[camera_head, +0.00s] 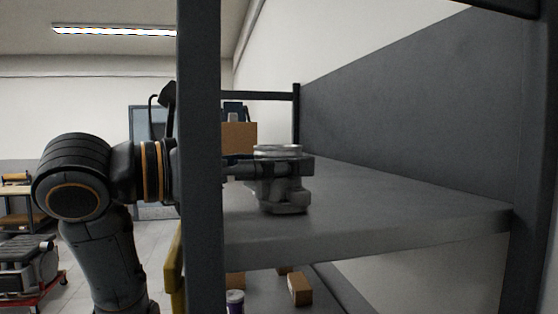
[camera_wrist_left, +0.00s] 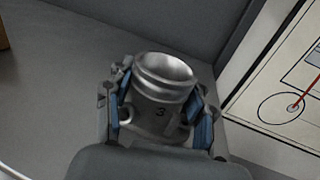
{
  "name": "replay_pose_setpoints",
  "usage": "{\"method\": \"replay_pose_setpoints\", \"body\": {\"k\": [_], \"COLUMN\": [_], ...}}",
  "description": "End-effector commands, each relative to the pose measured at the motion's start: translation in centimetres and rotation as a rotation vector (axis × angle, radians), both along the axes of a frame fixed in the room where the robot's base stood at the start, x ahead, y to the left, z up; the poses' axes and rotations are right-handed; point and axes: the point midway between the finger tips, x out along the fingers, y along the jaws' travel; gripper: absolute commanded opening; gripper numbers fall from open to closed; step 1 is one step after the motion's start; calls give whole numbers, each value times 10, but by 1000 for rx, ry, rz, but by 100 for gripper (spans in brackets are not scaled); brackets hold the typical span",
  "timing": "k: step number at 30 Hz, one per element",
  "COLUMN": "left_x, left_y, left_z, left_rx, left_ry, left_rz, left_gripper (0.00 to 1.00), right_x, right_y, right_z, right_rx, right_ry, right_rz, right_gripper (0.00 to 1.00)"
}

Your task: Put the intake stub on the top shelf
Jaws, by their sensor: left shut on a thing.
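The intake stub (camera_head: 285,196) is a grey metal piece with a round collar on top and a wider foot. In the head view it is upright at the top shelf (camera_head: 400,215), near the shelf's left part. Its foot looks at or just above the shelf surface; I cannot tell if it touches. My left gripper (camera_head: 285,167) is shut around the stub below its collar. The right gripper is not in view.
A dark rack post (camera_head: 200,160) stands in front of my left arm. A cardboard box (camera_head: 239,138) is behind the stub. The shelf to the right of the stub is clear up to the dark back panel (camera_head: 420,105). Small boxes (camera_head: 299,289) lie on the shelf below.

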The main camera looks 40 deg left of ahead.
Motion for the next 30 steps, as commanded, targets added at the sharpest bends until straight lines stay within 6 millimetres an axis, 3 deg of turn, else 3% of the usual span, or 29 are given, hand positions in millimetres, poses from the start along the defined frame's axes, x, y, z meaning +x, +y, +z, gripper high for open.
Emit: {"method": "replay_pose_setpoints", "body": {"k": [10,11,14,26,30], "left_x": [0,0,0,0,-19], "left_y": [0,0,0,0,10], "left_z": [-4,-3,-3,3,-3], "left_rx": [0,0,1,1,2], "left_ry": [-3,-1,0,0,-4], "left_rz": [1,0,0,-1,6], "left_gripper": [10,58,77,77,77], "right_x": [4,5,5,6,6], "right_y": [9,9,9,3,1], "right_z": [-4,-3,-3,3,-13], "right_rx": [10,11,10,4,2], "right_ry": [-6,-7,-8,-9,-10], "right_rz": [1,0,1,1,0], "right_gripper": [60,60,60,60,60]}}
